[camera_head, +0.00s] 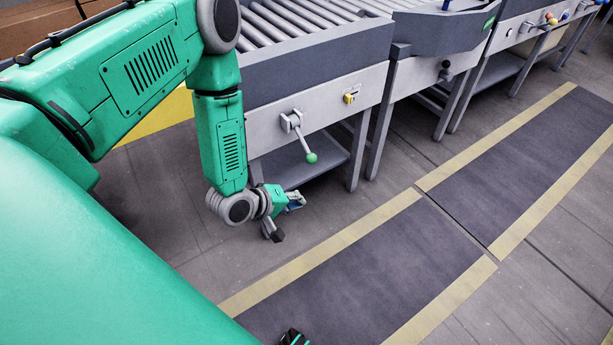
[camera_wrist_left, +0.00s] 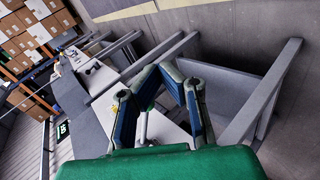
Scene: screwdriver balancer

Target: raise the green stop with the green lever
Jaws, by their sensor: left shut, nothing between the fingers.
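The green lever (camera_head: 311,157) is a grey rod with a green ball knob. It hangs down and tilts right from a pale bracket on the front panel of the roller conveyor in the head view. My left gripper (camera_head: 291,205) is below and slightly left of the knob, apart from it. In the left wrist view its two blue-padded fingers (camera_wrist_left: 174,80) lean together, shut with nothing between them. A pale rod shows behind the fingers there; I cannot tell whether it is the lever. I cannot make out the green stop.
A yellow switch (camera_head: 351,96) sits on the panel right of the lever. The conveyor's grey lower shelf (camera_head: 300,165) and legs are close behind my left gripper. Further stations with coloured knobs (camera_head: 551,18) stand at the upper right. The floor with yellow-edged dark mats (camera_head: 350,270) is clear.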

